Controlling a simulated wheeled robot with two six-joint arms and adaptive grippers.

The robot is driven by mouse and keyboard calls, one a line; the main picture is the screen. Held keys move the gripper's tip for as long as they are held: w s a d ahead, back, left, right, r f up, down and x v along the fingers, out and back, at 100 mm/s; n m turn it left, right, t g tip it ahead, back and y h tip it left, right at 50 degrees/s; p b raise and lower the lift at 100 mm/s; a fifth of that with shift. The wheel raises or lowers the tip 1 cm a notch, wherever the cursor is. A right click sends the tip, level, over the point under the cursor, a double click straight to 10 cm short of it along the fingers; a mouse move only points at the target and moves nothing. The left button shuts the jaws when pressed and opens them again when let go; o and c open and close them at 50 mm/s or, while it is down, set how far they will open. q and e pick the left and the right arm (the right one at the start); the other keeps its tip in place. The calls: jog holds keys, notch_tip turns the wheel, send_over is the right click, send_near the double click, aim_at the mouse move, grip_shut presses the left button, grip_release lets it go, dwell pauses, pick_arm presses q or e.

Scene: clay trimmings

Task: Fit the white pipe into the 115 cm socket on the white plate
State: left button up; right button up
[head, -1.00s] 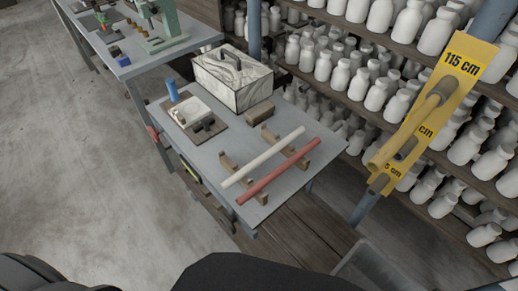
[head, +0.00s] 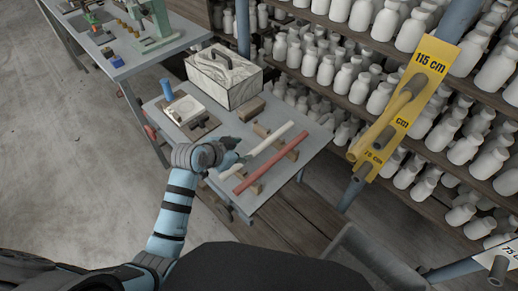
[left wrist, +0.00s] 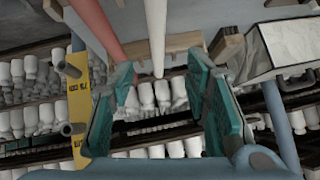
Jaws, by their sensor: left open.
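The white pipe (head: 272,140) lies across wooden rests on the grey table, beside a red pipe. A white plate (head: 508,250) is cut off at the lower right, with a "75" label and a dark socket (head: 497,268). Its 115 cm socket is out of view. My right gripper is not in view.
The red pipe (head: 270,161) lies close alongside. A yellow plate (head: 436,55) marked 115 cm at its top carries a yellow pipe (head: 385,125). A marbled box (head: 223,78) stands at the table's back. Shelves of white bottles (head: 375,92) fill the background.

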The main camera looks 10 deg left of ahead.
aim_at(257, 149)
pick_arm(q)
jog(key=b+x, duration=0.1)
jog(key=x, duration=0.4)
jog(key=b+x, duration=0.1)
jog(key=x, duration=0.4)
jog(key=shift+w+d+f, duration=0.2)
jog(key=shift+d, duration=0.15)
jog(key=shift+r, duration=0.15)
grip_shut()
